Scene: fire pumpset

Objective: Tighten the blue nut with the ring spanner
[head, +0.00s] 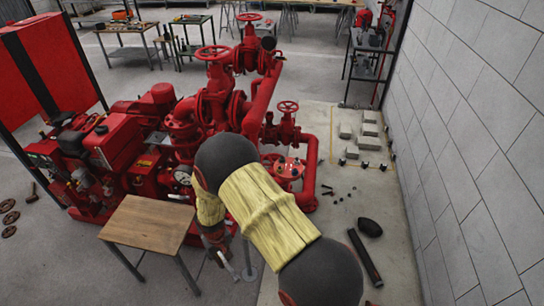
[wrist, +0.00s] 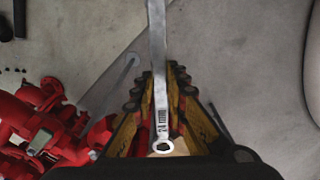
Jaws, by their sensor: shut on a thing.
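My gripper (wrist: 158,92) is shut on a silver ring spanner (wrist: 159,60) in the wrist view. The spanner runs lengthwise between the yellow and black fingers. It is marked 24 mm, and one ring end shows near the palm. Its other end leaves the top of the picture. In the head view my gripper (head: 215,240) hangs low beside the wooden table, partly behind my arm, and the spanner (head: 228,265) shows as a thin silver strip below it. I cannot make out the blue nut in either view; my arm covers part of the pumpset.
The red pumpset (head: 215,110) with valves and pipes stands beyond my arm. A small wooden table (head: 150,223) is left of my gripper. Grey blocks (head: 368,130) and loose dark parts lie on the floor at right, near the block wall (head: 460,130).

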